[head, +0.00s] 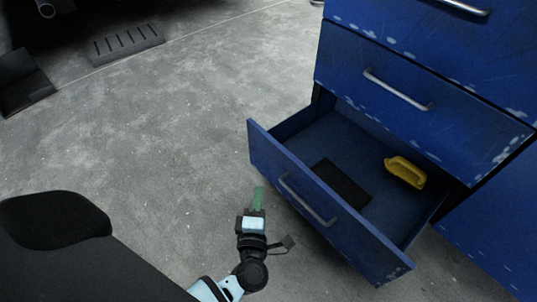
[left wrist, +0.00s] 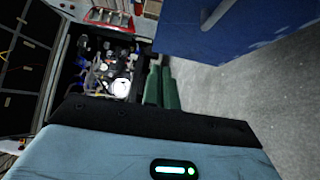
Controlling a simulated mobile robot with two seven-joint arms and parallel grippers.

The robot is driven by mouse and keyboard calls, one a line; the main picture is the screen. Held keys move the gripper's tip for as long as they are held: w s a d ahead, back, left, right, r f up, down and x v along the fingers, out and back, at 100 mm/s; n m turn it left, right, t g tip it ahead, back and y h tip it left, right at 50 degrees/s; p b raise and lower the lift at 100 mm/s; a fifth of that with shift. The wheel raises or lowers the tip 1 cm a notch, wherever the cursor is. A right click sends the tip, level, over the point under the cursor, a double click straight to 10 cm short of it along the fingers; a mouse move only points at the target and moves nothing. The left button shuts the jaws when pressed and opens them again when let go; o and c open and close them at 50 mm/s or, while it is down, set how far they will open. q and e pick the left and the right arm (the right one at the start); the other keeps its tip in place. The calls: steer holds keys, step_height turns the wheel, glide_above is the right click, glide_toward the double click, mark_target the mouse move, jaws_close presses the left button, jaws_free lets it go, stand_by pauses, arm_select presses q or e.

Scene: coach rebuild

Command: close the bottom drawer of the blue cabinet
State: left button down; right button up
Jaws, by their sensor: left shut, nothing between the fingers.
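The blue cabinet (head: 420,95) stands at the right in the head view. Its bottom drawer (head: 318,232) is pulled well out, with a metal bar handle (head: 306,200) on its front. Inside the drawer lie a yellow object (head: 405,172) and a flat black pad (head: 341,184). My left gripper (head: 258,197) is shut and empty, in front of the drawer, to the left of the handle and apart from it in the picture. In the left wrist view the green fingers (left wrist: 161,88) are together, and a blue panel with a handle (left wrist: 225,25) shows at the upper right. My right gripper is out of view.
The grey concrete floor (head: 170,130) is open to the left of the drawer. A slotted dark floor plate (head: 126,40) lies at the back left. In the left wrist view, an open compartment of machinery (left wrist: 112,72) shows at the left.

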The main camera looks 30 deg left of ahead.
arm_select(q)
steer(key=b, duration=0.3)
glide_toward(274, 148)
steer(key=w+a, duration=0.2)
steer(key=a, duration=0.2)
steer(key=w, duration=0.1)
steer(key=w+d, duration=0.1)
steer(key=w+b, duration=0.1)
steer(key=shift+w+d+r, duration=0.1)
steer(key=shift+d+r, duration=0.05)
steer(key=shift+d, duration=0.15)
